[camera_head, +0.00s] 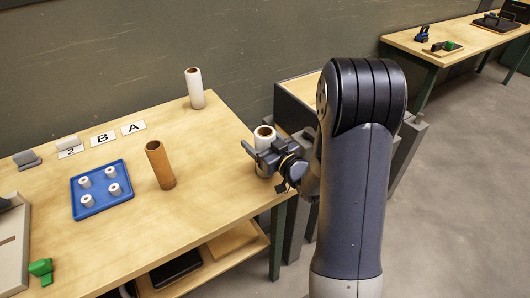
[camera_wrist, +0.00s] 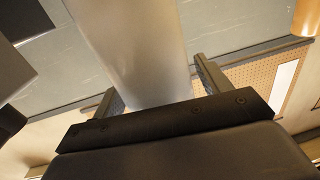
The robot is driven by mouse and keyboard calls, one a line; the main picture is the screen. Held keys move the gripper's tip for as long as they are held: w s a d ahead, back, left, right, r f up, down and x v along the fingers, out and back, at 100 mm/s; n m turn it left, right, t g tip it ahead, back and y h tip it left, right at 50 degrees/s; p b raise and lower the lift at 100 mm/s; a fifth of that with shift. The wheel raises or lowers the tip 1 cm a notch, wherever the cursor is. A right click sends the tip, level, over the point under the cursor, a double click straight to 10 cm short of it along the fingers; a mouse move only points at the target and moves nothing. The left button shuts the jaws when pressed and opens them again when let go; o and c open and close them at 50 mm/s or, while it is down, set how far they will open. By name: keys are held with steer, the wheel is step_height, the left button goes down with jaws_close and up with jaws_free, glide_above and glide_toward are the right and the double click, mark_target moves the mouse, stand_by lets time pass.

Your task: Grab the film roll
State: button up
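A white film roll (camera_head: 264,140) with a brown core stands upright near the right end of the wooden table. My gripper (camera_head: 262,157) is at this roll, its fingers to either side; part of the roll is hidden behind it. In the wrist view the pale roll (camera_wrist: 140,45) rises between my two fingers (camera_wrist: 160,88). A narrow gap shows between the roll and the right finger, so the gripper looks open around it. Another white roll (camera_head: 194,88) stands at the table's back edge. A brown roll (camera_head: 160,165) stands near the middle and also shows in the wrist view (camera_wrist: 308,18).
A blue tray (camera_head: 75,207) with several small white rolls lies left on the table (camera_head: 205,160). A grey-sided bench (camera_head: 290,108) adjoins the right end.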

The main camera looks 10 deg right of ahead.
steer(key=c, duration=0.9)
steer(key=shift+c, duration=0.5)
steer(key=shift+r, duration=0.15)
